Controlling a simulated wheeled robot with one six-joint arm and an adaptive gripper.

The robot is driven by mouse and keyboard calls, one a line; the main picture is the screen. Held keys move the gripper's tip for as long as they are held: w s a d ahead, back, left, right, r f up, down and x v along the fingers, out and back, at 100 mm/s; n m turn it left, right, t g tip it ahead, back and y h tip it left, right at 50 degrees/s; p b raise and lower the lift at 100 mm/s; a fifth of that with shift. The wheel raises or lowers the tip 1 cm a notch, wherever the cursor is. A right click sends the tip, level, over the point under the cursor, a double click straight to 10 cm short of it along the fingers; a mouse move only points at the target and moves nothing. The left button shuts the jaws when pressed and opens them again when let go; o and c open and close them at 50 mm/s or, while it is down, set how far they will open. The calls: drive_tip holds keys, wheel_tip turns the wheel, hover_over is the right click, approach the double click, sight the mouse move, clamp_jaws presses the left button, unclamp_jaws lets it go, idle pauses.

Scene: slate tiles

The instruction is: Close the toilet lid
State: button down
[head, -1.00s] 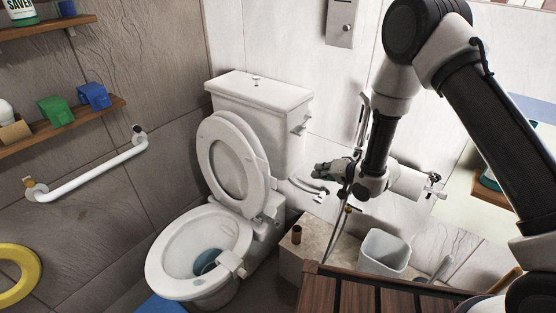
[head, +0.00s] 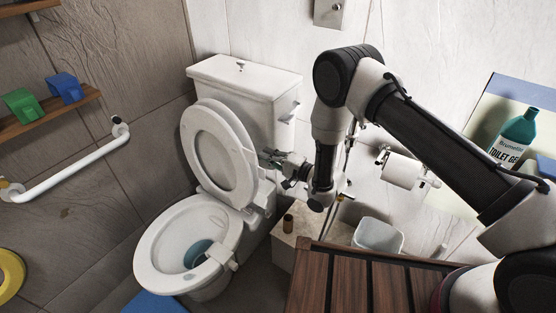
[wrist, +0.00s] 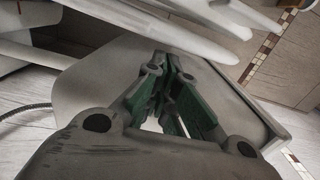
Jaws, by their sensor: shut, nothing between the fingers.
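The white toilet (head: 200,245) stands at the left of centre in the head view. Its lid (head: 217,155) is upright, leaning back toward the tank (head: 245,95), with a ring-shaped seat raised against its front. The bowl is uncovered. My gripper (head: 268,156) is shut and empty, pointing left at the right edge of the raised lid. I cannot tell whether its tips touch the lid. In the wrist view, the green fingers (wrist: 168,95) are close together, and pale curved edges (wrist: 190,30), seemingly of the lid and seat, lie just past them.
A dark slatted wooden top (head: 345,280) is in front, with a white bin (head: 378,236) behind it. A brown roll (head: 288,223) stands on a low ledge right of the toilet. A toilet paper roll (head: 402,170) hangs at the right. A white grab bar (head: 75,165) is on the left wall.

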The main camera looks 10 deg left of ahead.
drive_tip(key=shift+w+a, duration=0.25)
drive_tip(key=shift+a, duration=0.4)
drive_tip(key=s, duration=0.1)
drive_tip(key=s+a, duration=0.1)
drive_tip(key=s, duration=0.1)
drive_tip(key=shift+s+a+r, duration=0.25)
drive_tip(key=shift+a+r, duration=0.05)
drive_tip(key=shift+r, duration=0.05)
drive_tip(key=shift+d, duration=0.1)
